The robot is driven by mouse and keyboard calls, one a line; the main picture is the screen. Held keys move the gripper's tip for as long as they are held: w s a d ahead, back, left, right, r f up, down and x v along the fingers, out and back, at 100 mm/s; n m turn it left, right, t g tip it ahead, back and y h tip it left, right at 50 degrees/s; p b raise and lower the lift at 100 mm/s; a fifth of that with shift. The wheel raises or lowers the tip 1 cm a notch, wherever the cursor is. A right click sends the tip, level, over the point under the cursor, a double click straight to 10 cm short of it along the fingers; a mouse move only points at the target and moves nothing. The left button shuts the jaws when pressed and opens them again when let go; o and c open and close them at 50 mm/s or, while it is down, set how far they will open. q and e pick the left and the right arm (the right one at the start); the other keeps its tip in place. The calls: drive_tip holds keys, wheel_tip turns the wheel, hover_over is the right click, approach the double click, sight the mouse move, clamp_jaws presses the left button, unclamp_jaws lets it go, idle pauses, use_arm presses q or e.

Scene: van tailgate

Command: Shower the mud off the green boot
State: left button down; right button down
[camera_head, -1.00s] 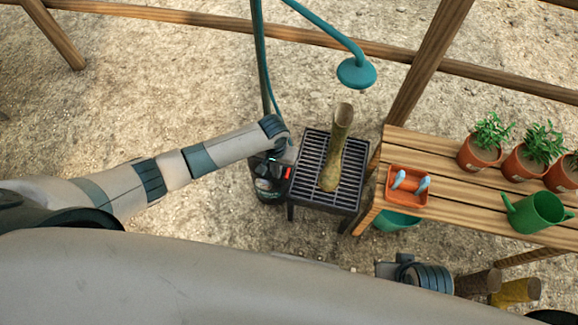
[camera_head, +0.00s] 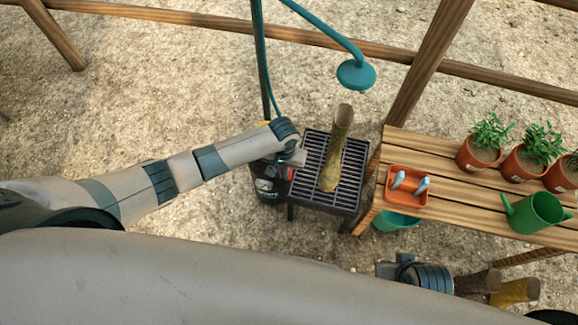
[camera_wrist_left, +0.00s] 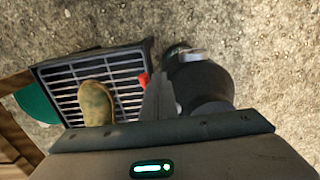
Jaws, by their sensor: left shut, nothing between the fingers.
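The boot (camera_head: 337,150) stands upright on a dark slatted grate (camera_head: 355,207); brown mud covers it, with a little olive green showing. In the left wrist view, the boot (camera_wrist_left: 97,103) shows from above on the grate (camera_wrist_left: 130,53). A teal shower head (camera_head: 355,74) hangs above and behind the boot; no water shows. My left gripper (camera_head: 298,158) is shut and empty at the grate's left edge, above a red lever (camera_head: 290,174). The lever (camera_wrist_left: 144,80) appears just left of the fingers (camera_wrist_left: 158,90) in the left wrist view. My right gripper (camera_head: 387,270) shows only in part, low in the head view.
A black canister (camera_head: 270,188) stands left of the grate. A wooden bench (camera_head: 455,205) on the right holds potted plants (camera_head: 480,150), a green watering can (camera_head: 533,212) and an orange tray (camera_head: 407,198). More boots (camera_head: 515,292) stand in front. Open gravel lies left.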

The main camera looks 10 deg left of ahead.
use_arm(q)
drive_tip(key=shift+w+d, duration=0.15)
drive_tip(key=shift+d, duration=1)
drive_tip(key=r+p, duration=0.1)
drive_tip(key=p, duration=0.1)
drive_tip(key=r+p, duration=0.3)
drive_tip(key=p, duration=0.1)
drive_tip(key=shift+a+r, duration=0.25)
drive_tip(key=shift+r, duration=0.15)
drive_tip(key=shift+f, duration=0.1)
drive_tip(key=w+d, duration=0.2)
drive_tip(key=d, duration=0.4)
drive_tip(key=shift+w, duration=0.15)
drive_tip(key=shift+b, duration=0.3)
